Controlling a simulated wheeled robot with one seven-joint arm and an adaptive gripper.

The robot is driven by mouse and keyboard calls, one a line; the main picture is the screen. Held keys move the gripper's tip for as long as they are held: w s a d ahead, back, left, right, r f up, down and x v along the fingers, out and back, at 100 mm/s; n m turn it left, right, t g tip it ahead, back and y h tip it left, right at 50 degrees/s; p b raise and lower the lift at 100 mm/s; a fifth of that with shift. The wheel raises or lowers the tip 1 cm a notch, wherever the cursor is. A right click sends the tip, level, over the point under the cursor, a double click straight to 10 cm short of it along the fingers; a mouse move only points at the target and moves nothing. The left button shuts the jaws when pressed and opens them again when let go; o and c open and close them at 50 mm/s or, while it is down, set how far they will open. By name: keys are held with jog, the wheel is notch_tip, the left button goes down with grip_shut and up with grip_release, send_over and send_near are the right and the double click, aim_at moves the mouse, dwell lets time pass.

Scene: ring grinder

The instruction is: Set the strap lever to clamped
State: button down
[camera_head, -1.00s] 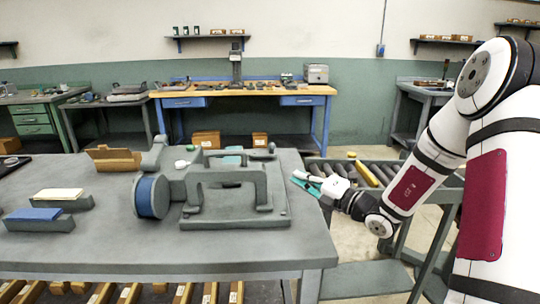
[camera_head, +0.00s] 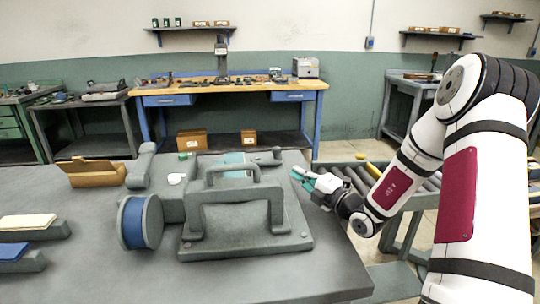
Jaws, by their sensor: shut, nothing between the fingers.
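The grey ring grinder (camera_head: 200,247) stands on the grey table, with a blue-faced wheel (camera_head: 142,222) at its left and an arched handle (camera_head: 232,168) on top. A grey arm with a rounded end (camera_head: 141,165) stands up behind the wheel. A small dark knob (camera_head: 277,152) shows at the back right of the machine. I cannot tell for sure which part is the strap lever, nor its setting. My gripper (camera_head: 299,174), with teal parts, is shut and empty. It is right of the machine near the table's right edge, apparently apart from it.
A brown open box (camera_head: 95,174) and blocks with a cream top (camera_head: 27,221) and a blue top (camera_head: 13,252) are on the left of the table (camera_head: 90,280). A roller conveyor (camera_head: 410,180) lies to the right. The table's front right is clear.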

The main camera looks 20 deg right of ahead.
jog(key=shift+w, duration=0.2)
jog(key=b+x, duration=0.1)
jog(key=x, duration=0.9)
jog(key=shift+a+b, duration=0.1)
jog(key=shift+b, duration=0.2)
